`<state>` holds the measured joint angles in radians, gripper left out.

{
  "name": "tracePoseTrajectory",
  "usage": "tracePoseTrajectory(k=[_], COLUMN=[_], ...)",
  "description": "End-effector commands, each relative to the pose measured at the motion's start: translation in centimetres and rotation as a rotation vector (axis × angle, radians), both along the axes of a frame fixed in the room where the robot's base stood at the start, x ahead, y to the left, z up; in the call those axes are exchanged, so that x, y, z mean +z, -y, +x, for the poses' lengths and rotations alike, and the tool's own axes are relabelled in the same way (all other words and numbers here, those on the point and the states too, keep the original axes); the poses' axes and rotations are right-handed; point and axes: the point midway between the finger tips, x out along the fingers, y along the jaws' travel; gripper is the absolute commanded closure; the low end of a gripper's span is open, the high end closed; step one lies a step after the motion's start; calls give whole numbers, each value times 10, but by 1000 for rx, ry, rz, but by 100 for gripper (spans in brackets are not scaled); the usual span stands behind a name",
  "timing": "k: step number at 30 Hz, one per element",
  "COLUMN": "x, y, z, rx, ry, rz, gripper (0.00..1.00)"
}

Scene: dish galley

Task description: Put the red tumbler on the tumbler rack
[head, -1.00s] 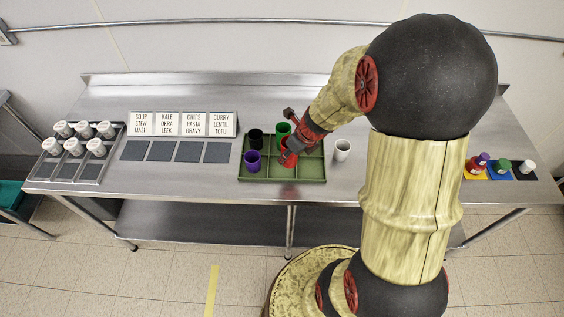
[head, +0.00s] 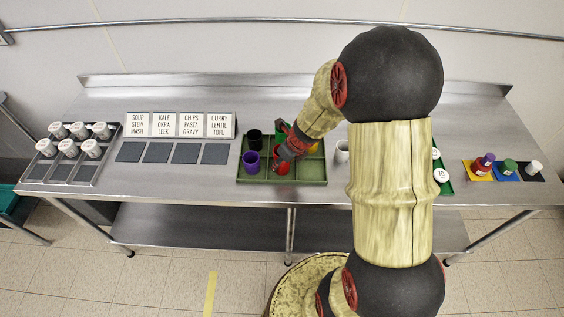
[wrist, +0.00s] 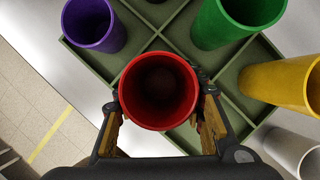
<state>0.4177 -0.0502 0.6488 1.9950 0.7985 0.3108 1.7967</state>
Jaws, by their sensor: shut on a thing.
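The red tumbler (head: 281,167) is upright between the fingers of my gripper (head: 287,155), which is shut on it. In the wrist view the red tumbler (wrist: 160,91) shows its open mouth, with one finger on each side. It is over the front middle compartment of the green tumbler rack (head: 313,172); its base is hidden, so I cannot tell whether it touches the rack floor. The purple tumbler (head: 251,161) stands in the compartment to its left. The green tumbler (wrist: 238,20) and yellow tumbler (wrist: 285,85) are beyond and to the right in the wrist view.
A black tumbler (head: 254,139) stands at the rack's back left. A white tumbler (head: 341,151) stands on the counter just right of the rack. Dark mats (head: 158,152) and a tray of white-lidded jars (head: 60,172) lie left. Coloured mats with small items (head: 508,170) lie right.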

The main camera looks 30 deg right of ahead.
Motion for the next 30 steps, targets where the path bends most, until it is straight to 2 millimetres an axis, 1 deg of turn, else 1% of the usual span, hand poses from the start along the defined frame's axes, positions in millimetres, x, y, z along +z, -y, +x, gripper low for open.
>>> tracePoseTrajectory(k=[3, 4, 12, 13, 23, 26, 29, 30], x=[-4, -3, -3, -3, -1, 8, 24, 32], y=[0, 0, 0, 0, 0, 1, 2, 2], z=[0, 0, 0, 0, 0, -2, -8, -11], rx=[0, 0, 0, 0, 0, 1, 1, 1], ry=[-1, -1, -1, -1, 0, 0, 1, 1], rz=[0, 0, 1, 1, 0, 0, 0, 0], gripper=[86, 59, 43, 42, 42, 42, 42, 42])
